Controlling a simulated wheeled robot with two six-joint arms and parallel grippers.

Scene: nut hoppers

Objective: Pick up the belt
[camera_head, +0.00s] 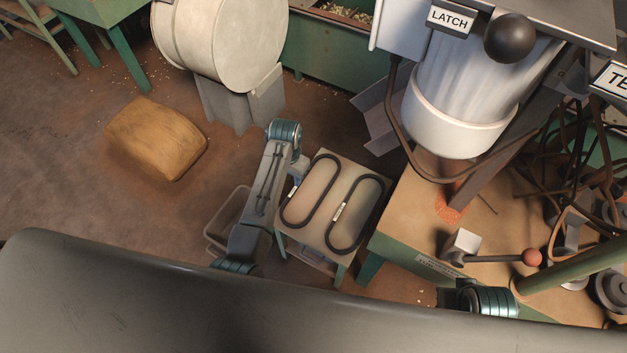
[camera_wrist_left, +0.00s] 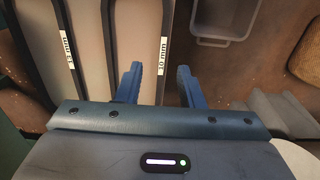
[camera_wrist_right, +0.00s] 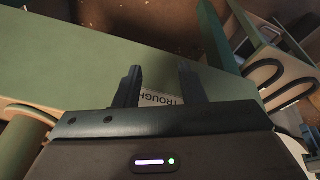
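Two dark loop belts lie side by side on a small table (camera_head: 325,200). The left belt (camera_head: 334,168) and the right belt (camera_head: 378,200) each carry a white label. In the left wrist view, the belt nearer the bin (camera_wrist_left: 168,22) has a label that seems to read 10 mm; the other belt's label is harder to read. My right gripper (camera_wrist_right: 160,75) is open and empty above a green surface labelled TROUGH. The belts show at right in that view.
A grey bin (camera_head: 229,218) stands left of the small table. A larger green-legged bench (camera_head: 415,225) with a lever (camera_head: 500,258) and a LATCH hopper (camera_head: 465,90) stands to the right. A brown sack (camera_head: 155,138) lies on open floor at left.

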